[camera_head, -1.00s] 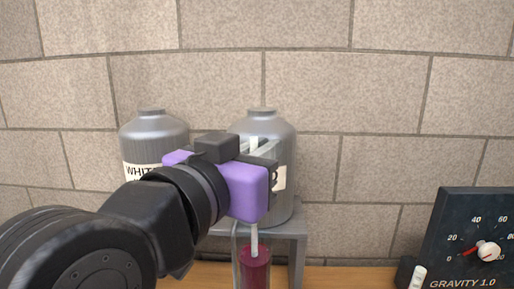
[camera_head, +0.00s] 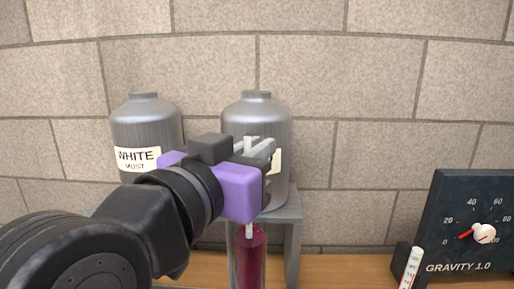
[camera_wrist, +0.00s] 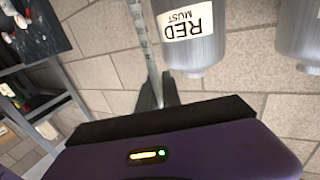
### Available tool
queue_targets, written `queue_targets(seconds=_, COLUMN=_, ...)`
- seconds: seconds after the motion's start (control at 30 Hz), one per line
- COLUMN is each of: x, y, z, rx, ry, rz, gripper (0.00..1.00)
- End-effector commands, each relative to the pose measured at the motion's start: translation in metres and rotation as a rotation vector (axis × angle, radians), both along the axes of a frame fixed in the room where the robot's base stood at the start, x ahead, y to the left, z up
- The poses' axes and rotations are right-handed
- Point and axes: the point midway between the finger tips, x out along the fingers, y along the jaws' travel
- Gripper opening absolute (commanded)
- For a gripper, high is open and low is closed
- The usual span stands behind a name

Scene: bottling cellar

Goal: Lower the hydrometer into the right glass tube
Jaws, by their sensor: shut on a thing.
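My gripper (camera_head: 262,158) is shut on the hydrometer, a thin pale rod whose top (camera_head: 248,145) sticks up above the jaws. In the wrist view its marked stem (camera_wrist: 140,32) runs up from between the dark fingers (camera_wrist: 158,94). Its lower part (camera_head: 249,230) shows below my purple gripper housing, upright, at the mouth of a glass tube (camera_head: 232,262) of dark red liquid. The lower tip seems to be inside the tube, but depth is hard to judge. Only this one tube shows clearly; my arm hides the area to its left.
Two grey metal jars, the white must jar (camera_head: 146,125) and the red must jar (camera_head: 257,115), stand on a grey rack (camera_head: 292,215) behind. A dark gravity gauge panel (camera_head: 470,225) and a white scale strip (camera_head: 410,268) are at right. Some wooden bench (camera_head: 345,268) between is clear.

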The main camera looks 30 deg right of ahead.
Motion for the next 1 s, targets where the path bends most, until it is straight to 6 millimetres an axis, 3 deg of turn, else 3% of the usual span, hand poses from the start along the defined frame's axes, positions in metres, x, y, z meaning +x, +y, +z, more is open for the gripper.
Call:
queue_targets(seconds=0.1, x=0.0, y=0.0, z=0.0, rx=0.0, ry=0.0, rz=0.0, gripper=0.0)
queue_targets(seconds=0.13, x=0.0, y=0.0, z=0.0, rx=0.0, ry=0.0, rz=0.0, gripper=0.13)
queue_targets(seconds=0.2, x=0.0, y=0.0, z=0.0, rx=0.0, ry=0.0, rz=0.0, gripper=0.26)
queue_targets(seconds=0.27, x=0.0, y=0.0, z=0.0, rx=0.0, ry=0.0, rz=0.0, gripper=0.34)
queue_targets(seconds=0.63, x=-0.002, y=0.005, z=0.0, rx=0.0, ry=0.0, rz=0.002, gripper=0.34)
queue_targets(seconds=1.0, x=-0.03, y=0.053, z=0.0, rx=0.0, ry=0.0, rz=0.003, gripper=0.34)
